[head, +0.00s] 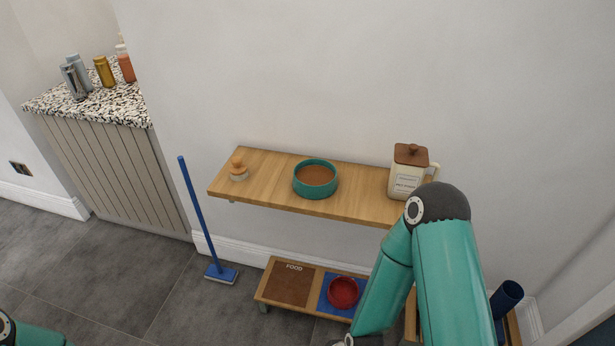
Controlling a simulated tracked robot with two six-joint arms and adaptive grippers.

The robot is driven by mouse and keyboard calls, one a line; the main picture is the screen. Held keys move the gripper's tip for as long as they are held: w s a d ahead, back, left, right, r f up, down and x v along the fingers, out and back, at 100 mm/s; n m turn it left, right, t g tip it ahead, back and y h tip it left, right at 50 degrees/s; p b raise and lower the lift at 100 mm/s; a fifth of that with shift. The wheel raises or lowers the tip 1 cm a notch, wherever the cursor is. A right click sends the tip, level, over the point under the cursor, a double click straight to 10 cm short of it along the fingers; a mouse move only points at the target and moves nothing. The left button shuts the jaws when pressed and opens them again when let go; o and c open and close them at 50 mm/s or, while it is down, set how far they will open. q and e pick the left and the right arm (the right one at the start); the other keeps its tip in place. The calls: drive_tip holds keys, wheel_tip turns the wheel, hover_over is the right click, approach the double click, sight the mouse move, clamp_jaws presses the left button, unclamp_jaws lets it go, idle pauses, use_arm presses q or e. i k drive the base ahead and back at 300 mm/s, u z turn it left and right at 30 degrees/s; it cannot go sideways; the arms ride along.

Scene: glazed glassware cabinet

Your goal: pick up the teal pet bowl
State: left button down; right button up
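The teal pet bowl (315,189) sits upright on the wooden wall shelf (270,192), near the shelf's middle. It has brown contents or a brown inside. My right arm comes in from the lower right, in front of and below the shelf's right part. Its gripper is not in view; the arm runs out at the bottom edge. My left arm shows only as a small piece in the bottom left corner, and its gripper is not in view. Nothing touches the bowl.
Below is a low stand (266,290) with a red bowl (343,292). A blue-handled broom (201,220) leans by the wall. A speckled counter (110,108) holds several bottles.

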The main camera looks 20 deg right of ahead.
sight(313, 178)
drive_tip(key=i, duration=0.9)
